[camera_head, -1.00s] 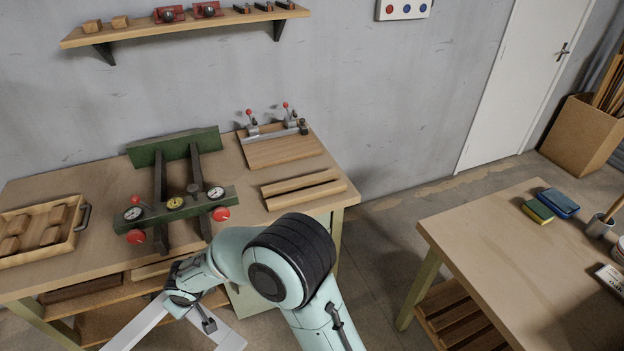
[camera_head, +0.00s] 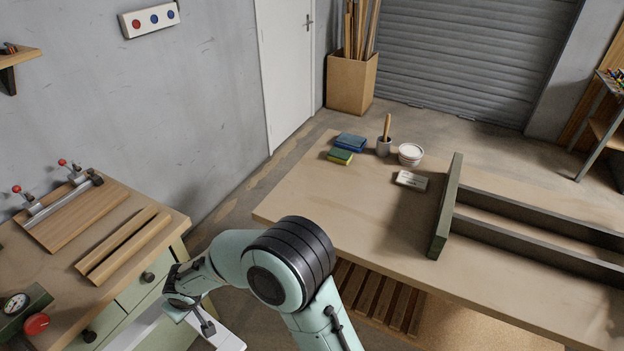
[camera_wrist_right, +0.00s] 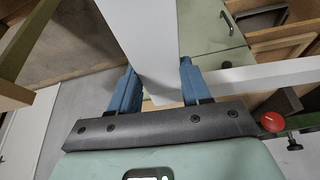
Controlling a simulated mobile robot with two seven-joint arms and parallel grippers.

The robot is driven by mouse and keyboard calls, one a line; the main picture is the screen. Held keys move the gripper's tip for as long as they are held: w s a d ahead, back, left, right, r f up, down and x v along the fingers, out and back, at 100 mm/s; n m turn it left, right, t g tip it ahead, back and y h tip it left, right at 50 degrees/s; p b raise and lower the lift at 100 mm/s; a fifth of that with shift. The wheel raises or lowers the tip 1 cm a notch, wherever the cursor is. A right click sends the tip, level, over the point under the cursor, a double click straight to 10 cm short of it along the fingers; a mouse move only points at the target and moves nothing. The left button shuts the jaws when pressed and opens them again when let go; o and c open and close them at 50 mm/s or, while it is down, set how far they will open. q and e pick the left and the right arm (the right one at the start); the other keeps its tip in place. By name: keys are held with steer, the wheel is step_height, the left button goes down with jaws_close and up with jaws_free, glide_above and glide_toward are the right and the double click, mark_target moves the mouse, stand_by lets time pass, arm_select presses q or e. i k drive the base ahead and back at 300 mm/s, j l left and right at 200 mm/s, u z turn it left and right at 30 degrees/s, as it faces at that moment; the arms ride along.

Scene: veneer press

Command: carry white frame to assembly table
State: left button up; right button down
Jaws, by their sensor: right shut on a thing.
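The white frame (camera_head: 226,340) shows in part at the lower left of the head view, cut off by the bottom edge. My right gripper (camera_head: 188,302) is shut on one of its white bars. In the right wrist view, the bar of the white frame (camera_wrist_right: 150,30) passes between the two blue fingers of the right gripper (camera_wrist_right: 158,85). The frame hangs in front of the green drawers. A wooden table (camera_head: 330,205), which looks like the assembly table, stands to the right, apart from the frame. My left gripper is out of view.
The table bears a dark green fixture (camera_head: 446,205), a blue box (camera_head: 350,141), a sponge (camera_head: 339,156), a brush pot (camera_head: 383,147) and a white tub (camera_head: 410,154). Its near left part is clear. A workbench (camera_head: 165,218) with wood strips stands at left.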

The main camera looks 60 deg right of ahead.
mark_target(349, 190)
steer(key=i+l+z, duration=0.1)
steer(key=z, duration=0.3)
steer(key=i+l+z, duration=0.1)
steer(key=l+z, duration=0.15)
steer(key=z, duration=0.15)
steer(key=i+l+z, duration=0.1)
steer(key=z, duration=0.3)
steer(key=i+l+z, duration=0.25)
steer(key=i, duration=0.25)
steer(key=i+l+z, duration=0.1)
steer(key=i+z, duration=0.2)
steer(key=i, duration=0.25)
